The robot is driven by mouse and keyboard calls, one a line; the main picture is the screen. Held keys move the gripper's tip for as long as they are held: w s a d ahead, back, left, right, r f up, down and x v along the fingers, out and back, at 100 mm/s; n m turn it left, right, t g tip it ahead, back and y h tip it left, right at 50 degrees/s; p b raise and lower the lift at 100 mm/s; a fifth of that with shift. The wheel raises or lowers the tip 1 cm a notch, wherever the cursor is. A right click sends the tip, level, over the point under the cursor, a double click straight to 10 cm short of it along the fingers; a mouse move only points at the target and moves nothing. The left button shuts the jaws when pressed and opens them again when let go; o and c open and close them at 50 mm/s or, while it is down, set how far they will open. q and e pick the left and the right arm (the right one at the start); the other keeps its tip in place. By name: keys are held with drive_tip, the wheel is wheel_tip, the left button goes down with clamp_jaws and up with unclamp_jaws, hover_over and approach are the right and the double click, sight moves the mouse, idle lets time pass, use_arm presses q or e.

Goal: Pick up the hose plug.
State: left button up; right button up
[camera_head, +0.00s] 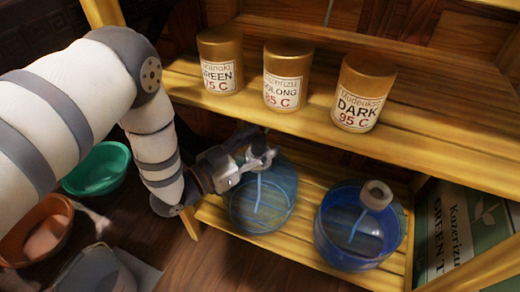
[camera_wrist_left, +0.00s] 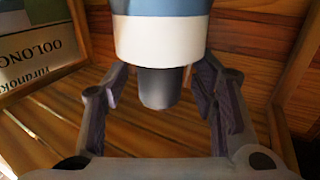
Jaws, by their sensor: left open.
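My left gripper (camera_head: 255,162) is open on the lower shelf's left side, above a blue see-through tub (camera_head: 280,200). A hose plug stands between its fingers, with a pale blue hose (camera_head: 257,193) running down from it. In the left wrist view the plug's dark grey end (camera_wrist_left: 160,88) lies between the open fingers (camera_wrist_left: 165,105), under a white band and a blue part. I see a gap on each side of the grey end. A second grey plug (camera_head: 376,195) on a hose stands at the right blue tub (camera_head: 325,240). My right gripper is not in view.
Gold tins labelled GREEN (camera_head: 219,62), OOLONG (camera_head: 287,76) and DARK (camera_head: 362,94) stand on the wooden shelf above (camera_head: 420,146). A green box (camera_head: 465,225) stands at the right. Green (camera_head: 98,168) and brown (camera_head: 38,225) bowls are at the lower left.

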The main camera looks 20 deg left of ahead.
use_arm(q)
clamp_jaws()
drive_tip(key=shift+r, duration=0.15)
